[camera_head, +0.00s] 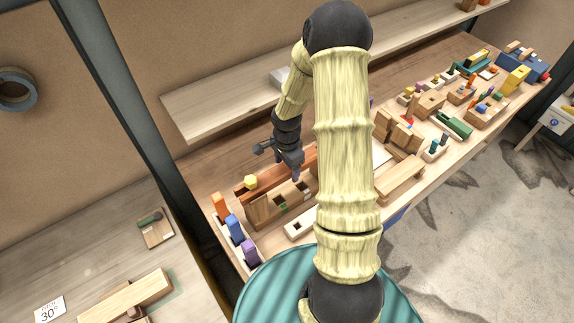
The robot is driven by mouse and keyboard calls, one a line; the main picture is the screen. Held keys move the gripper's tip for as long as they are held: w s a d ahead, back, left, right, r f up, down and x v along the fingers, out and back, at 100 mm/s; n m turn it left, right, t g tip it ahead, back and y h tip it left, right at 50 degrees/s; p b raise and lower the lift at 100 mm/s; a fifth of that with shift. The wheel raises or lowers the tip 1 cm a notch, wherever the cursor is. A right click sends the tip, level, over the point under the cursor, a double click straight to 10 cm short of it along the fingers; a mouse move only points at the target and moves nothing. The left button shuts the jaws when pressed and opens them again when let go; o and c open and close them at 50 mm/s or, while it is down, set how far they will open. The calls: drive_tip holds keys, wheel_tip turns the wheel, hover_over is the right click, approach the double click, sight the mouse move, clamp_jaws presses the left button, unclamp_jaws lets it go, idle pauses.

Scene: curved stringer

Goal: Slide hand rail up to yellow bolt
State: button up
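The yellow bolt (250,182) is a small yellow piece at the left part of the wooden assembly on the workbench. A reddish-brown bar, which looks like the hand rail (308,156), runs behind a lighter wooden block with notches (262,210). The bar's right part is hidden behind my arm. My gripper (295,173) points down at the bar, to the right of the yellow bolt. The fingertips are small and dark, and I cannot tell whether they touch the bar or are shut on it.
Orange (220,204), blue (235,227) and purple (250,250) pieces stand at the bench's left end. A pale slotted block (298,227) lies in front. Many wooden parts crowd the bench to the right. A wall shelf (215,103) runs behind.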

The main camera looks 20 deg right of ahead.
sight(286, 167)
wheel_tip(286, 167, up, 12)
idle(0.7)
idle(0.4)
drive_tip(key=s+a+f+n+t+b, duration=0.2)
drive_tip(key=s+a+n+b, duration=0.6)
drive_tip(key=s+n, duration=0.5)
drive_tip(key=a+f+n, duration=0.1)
drive_tip(key=n, duration=0.1)
drive_tip(key=shift+s+n+t+b, duration=0.15)
drive_tip(key=shift+n+t+b, duration=0.15)
drive_tip(key=shift+n+b, duration=0.1)
idle(0.5)
